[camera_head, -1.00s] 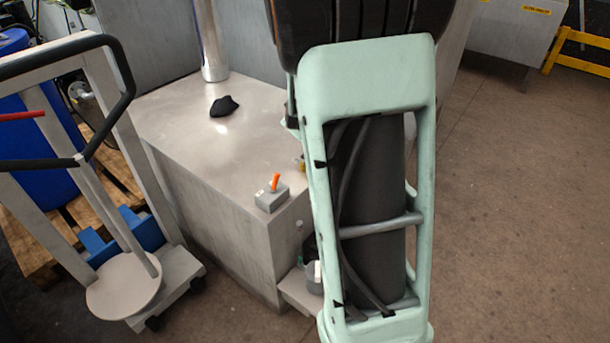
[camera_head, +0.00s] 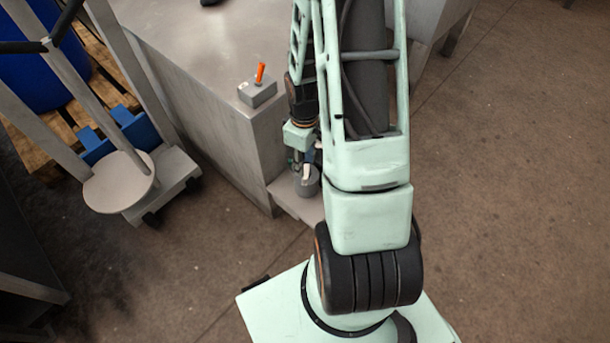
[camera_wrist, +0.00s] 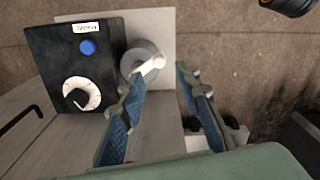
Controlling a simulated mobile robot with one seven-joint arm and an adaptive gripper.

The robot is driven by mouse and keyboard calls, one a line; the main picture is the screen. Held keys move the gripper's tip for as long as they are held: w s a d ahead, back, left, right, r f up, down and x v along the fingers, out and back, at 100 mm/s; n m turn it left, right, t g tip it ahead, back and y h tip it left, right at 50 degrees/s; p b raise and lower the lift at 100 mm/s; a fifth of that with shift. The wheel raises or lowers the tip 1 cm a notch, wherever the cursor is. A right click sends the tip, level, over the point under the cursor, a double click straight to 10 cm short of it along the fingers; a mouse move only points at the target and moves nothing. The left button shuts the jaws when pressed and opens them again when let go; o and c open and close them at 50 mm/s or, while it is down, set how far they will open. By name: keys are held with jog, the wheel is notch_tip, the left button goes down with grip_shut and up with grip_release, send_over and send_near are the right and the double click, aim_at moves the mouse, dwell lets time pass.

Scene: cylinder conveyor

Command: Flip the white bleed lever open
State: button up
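The white bleed lever (camera_wrist: 152,66) sticks out from a round grey fitting (camera_wrist: 140,57) on a low pale ledge. In the head view the white lever (camera_head: 307,172) and the grey fitting (camera_head: 307,187) show low beside the metal cabinet, partly behind my arm. My gripper (camera_wrist: 159,77) is open and empty in the wrist view. Its left fingertip appears close to the lever's end, and the right fingertip is apart from it on the right. I cannot tell whether the left finger touches the lever. The fingertips are largely hidden in the head view.
A black box (camera_wrist: 75,60) with a blue button and white dial stands left of the fitting. A grey box with an orange toggle (camera_head: 260,75) sits on the cabinet top (camera_head: 185,35). A trolley (camera_head: 118,182) stands at left. Floor at right is clear.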

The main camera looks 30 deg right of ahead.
aim_at(305, 177)
notch_tip(305, 177, down, 7)
jog(key=shift+f+b, duration=0.1)
jog(key=shift+b, duration=0.65)
jog(key=shift+c, duration=0.7)
grip_shut()
